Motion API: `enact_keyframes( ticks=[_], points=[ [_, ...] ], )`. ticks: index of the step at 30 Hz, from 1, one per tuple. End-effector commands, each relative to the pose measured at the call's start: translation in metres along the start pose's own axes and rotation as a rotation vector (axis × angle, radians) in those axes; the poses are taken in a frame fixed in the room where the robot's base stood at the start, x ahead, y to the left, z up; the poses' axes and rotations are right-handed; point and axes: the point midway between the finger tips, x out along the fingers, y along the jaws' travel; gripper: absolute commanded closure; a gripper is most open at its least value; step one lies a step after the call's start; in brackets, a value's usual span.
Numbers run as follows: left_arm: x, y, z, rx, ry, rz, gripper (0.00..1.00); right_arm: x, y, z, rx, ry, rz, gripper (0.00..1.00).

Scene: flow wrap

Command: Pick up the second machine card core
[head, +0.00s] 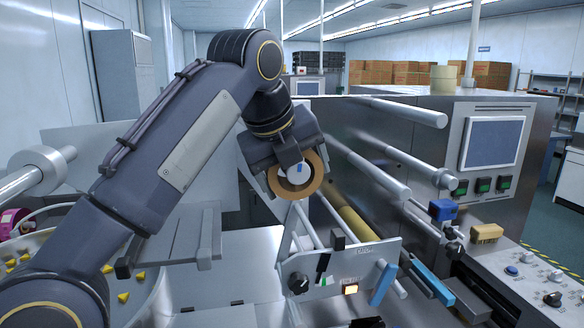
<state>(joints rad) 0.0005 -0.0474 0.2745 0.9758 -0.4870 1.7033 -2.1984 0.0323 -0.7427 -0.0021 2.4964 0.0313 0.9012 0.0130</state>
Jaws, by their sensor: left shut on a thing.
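A brown ring-shaped card core (319,172) shows near the middle of the head view, upright with its round face toward me. A white round part with a small blue mark shows in its centre; I cannot tell whether this is a spindle end. My left gripper (292,165) comes down from above and is shut on the core at its upper edge. The fingers hide part of the core. I cannot tell whether the core is clear of any shaft behind it. My right gripper is not in view.
Steel rollers (372,172) reach out from the machine to the right of the core. A front plate (335,268) with knobs and a blue handle stands below. A control panel (492,143) is at right. A bowl with yellow pieces (123,298) lies at lower left.

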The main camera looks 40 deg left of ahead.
Motion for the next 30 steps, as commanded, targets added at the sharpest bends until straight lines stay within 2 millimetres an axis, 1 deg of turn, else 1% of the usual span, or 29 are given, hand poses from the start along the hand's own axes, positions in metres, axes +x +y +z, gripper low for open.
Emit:
enact_keyframes(
  ticks=[1, 2, 10, 15, 20, 26, 30],
  points=[
    [0.000, 0.000, 0.000, 0.000, 0.000, -0.001, 0.54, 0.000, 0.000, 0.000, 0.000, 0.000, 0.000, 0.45],
    [-0.001, 0.000, 0.000, 0.000, -0.001, -0.002, 0.56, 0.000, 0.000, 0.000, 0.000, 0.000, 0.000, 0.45],
    [-0.001, -0.001, 0.000, 0.000, -0.001, -0.002, 0.56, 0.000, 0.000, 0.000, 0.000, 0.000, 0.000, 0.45],
    [-0.006, -0.003, 0.001, 0.002, 0.000, -0.003, 0.56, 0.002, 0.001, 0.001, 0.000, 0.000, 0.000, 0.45],
    [-0.015, -0.003, -0.023, 0.005, -0.001, -0.005, 0.56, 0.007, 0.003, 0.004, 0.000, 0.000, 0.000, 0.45],
    [-0.030, -0.004, -0.062, 0.006, 0.000, -0.004, 0.56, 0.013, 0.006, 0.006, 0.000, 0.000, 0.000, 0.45],
    [-0.043, -0.004, -0.092, 0.007, 0.000, -0.005, 0.56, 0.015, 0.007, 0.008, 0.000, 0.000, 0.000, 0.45]
  ],
)
